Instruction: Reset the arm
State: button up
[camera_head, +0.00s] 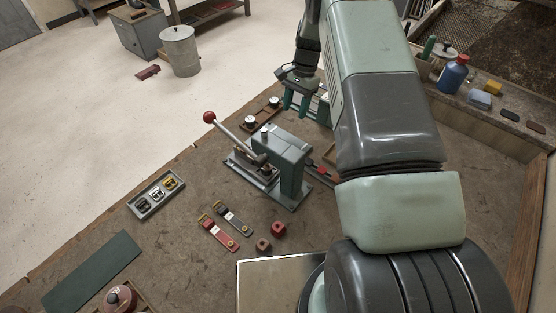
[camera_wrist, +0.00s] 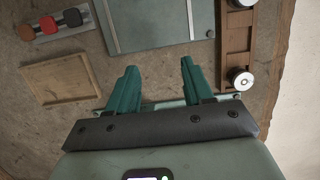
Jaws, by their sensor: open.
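My gripper (camera_head: 306,103) hangs above the far part of the bench, behind the stitcher. In the wrist view its two green fingers (camera_wrist: 160,82) are spread apart with nothing between them. The sole stitcher (camera_head: 284,162) is a grey-green machine on a base plate, with a lever ending in a red ball (camera_head: 209,117). The lever slants up to the left. The wrist view shows a grey-green flat surface (camera_wrist: 150,22) beyond the fingertips. My arm covers part of the bench in the head view.
A wooden rack with round metal-topped pieces (camera_wrist: 233,48) is right of the fingers. A blue bottle (camera_head: 453,76) stands on the right ledge.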

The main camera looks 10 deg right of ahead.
dwell(0.5)
jog(key=s+r+n+t, duration=0.15)
jog(key=s+r, duration=0.25)
jog(key=r, duration=0.6)
jog(key=s+a+r+n+t+h, duration=0.15)
jog(key=s+r, duration=0.25)
jog(key=r, duration=0.6)
jog(key=s+r+n+t+y, duration=0.15)
jog(key=s+r, duration=0.25)
jog(key=r, duration=0.6)
jog(key=s+r+n+t+h, duration=0.1)
jog(key=s+r+n, duration=0.1)
jog(key=s, duration=1)
jog(key=s+r+n+t+h, duration=0.1)
jog(key=s+r+n+t, duration=0.1)
jog(key=s, duration=1)
notch_tip(320, 180, up, 2)
jog(key=shift+s+d+r+n, duration=0.1)
jog(key=shift+s+d+n, duration=0.15)
jog(key=shift+n, duration=0.2)
